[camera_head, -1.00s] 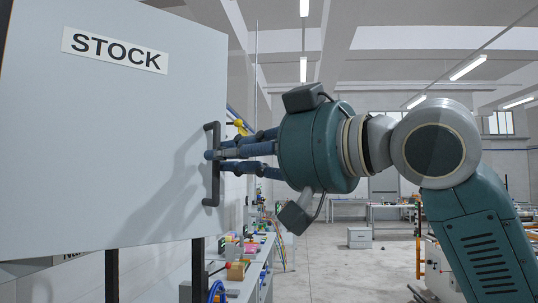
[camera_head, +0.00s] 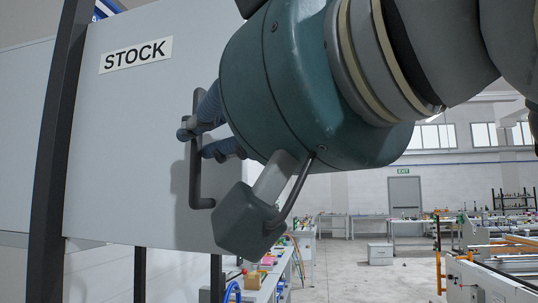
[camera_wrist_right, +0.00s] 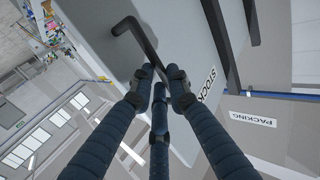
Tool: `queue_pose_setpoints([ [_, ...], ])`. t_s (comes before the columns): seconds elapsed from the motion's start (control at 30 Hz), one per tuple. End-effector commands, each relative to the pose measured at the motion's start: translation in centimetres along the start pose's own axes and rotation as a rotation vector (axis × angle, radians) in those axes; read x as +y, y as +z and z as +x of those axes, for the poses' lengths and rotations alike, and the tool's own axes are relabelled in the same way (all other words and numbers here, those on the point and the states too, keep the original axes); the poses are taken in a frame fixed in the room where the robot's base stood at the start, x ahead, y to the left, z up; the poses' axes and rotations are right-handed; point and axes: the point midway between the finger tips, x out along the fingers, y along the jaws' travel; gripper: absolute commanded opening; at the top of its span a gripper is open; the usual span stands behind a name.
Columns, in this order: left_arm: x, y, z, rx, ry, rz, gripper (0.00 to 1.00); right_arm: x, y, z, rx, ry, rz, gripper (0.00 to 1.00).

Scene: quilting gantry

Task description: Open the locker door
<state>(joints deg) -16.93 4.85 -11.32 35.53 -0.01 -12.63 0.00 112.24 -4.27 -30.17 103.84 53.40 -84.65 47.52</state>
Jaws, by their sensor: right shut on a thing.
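The locker door (camera_head: 110,160) is a flat light grey panel labelled STOCK (camera_head: 136,55). Its black bar handle (camera_head: 195,185) stands upright near its right edge. My right gripper (camera_head: 190,140) has its blue fingers closed around the handle's upper half, with its teal palm to the right. The palm hides part of the door's right edge. The right wrist view also shows the handle (camera_wrist_right: 143,38) at the closed fingertips (camera_wrist_right: 163,82). I cannot tell how far the door stands open. My left gripper is in neither view.
A dark upright post (camera_head: 52,150) stands left of the door. In the right wrist view a PACKING label (camera_wrist_right: 252,119) is on a neighbouring panel. Workbenches with small items stand behind the door at lower right. Open floor (camera_head: 350,280) lies beyond my right arm.

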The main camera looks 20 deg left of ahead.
Motion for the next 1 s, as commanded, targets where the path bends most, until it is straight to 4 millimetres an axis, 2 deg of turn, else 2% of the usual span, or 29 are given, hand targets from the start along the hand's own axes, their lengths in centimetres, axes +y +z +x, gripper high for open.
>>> queue_pose_setpoints([
  [0.03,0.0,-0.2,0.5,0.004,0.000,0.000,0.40,-1.2,0.2,-0.3,0.003,0.006,-0.007,0.00],
  [0.3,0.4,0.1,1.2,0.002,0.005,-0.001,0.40,-3.6,0.0,-1.2,0.002,0.002,-0.001,0.00],
  [0.83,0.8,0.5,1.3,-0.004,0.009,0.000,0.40,-4.0,-0.2,-1.4,0.003,0.003,0.001,0.00],
  [0.87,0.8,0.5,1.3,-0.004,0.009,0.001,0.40,-4.0,-0.2,-1.4,0.004,0.003,0.001,0.17],
  [0.9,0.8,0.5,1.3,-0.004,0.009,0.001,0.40,-4.0,-0.2,-1.4,0.004,0.002,0.001,0.25],
  [0.97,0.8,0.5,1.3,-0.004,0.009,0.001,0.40,-4.0,-0.2,-1.4,0.003,0.003,0.000,0.35],
  [1.0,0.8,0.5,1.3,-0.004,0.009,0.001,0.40,-4.0,-0.2,-1.4,0.003,0.003,0.000,0.35],
])
